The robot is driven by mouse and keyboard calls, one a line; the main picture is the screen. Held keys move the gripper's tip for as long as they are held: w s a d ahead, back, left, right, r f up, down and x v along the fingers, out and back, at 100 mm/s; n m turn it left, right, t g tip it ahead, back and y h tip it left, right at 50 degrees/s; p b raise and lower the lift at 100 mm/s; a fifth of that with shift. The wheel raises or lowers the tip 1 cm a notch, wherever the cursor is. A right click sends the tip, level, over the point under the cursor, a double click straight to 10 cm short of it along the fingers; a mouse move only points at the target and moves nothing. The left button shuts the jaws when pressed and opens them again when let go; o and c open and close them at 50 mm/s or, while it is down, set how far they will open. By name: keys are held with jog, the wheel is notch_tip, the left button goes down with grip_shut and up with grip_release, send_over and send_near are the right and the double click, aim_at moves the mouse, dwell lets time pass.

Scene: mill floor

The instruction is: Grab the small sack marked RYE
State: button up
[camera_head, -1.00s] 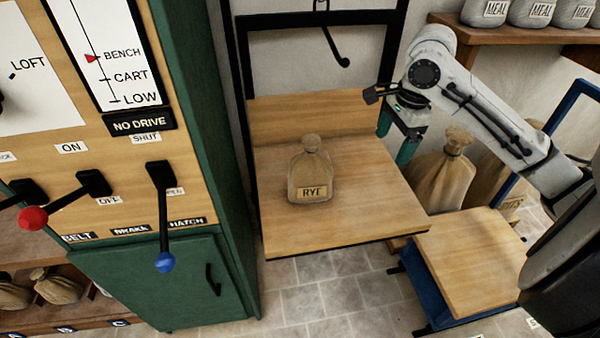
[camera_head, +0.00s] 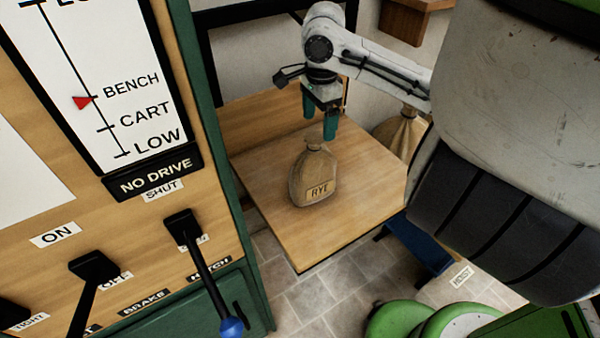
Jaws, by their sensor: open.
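The small sack (camera_head: 313,178) is tan, tied at the neck, and has a label reading RYE on its front. It stands upright on a wooden platform (camera_head: 270,208). My gripper (camera_head: 320,132) points down with its two teal fingers apart and empty. In the picture it shows just above the sack's neck. I cannot tell how far it is from the sack in depth.
A panel with levers (camera_head: 205,270) and a scale (camera_head: 95,75) with its red pointer at BENCH stands close on the left. Another sack (camera_head: 398,135) is partly hidden behind my arm. A blue cart (camera_head: 420,248) is right of the platform. Tiled floor (camera_head: 310,300) shows in front.

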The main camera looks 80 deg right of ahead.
aim_at(314, 148)
jog(key=f, duration=0.9)
jog(key=shift+w+f, duration=0.3)
jog(key=shift+w, duration=0.05)
grip_shut()
dwell(0.5)
jog(key=shift+r, duration=0.15)
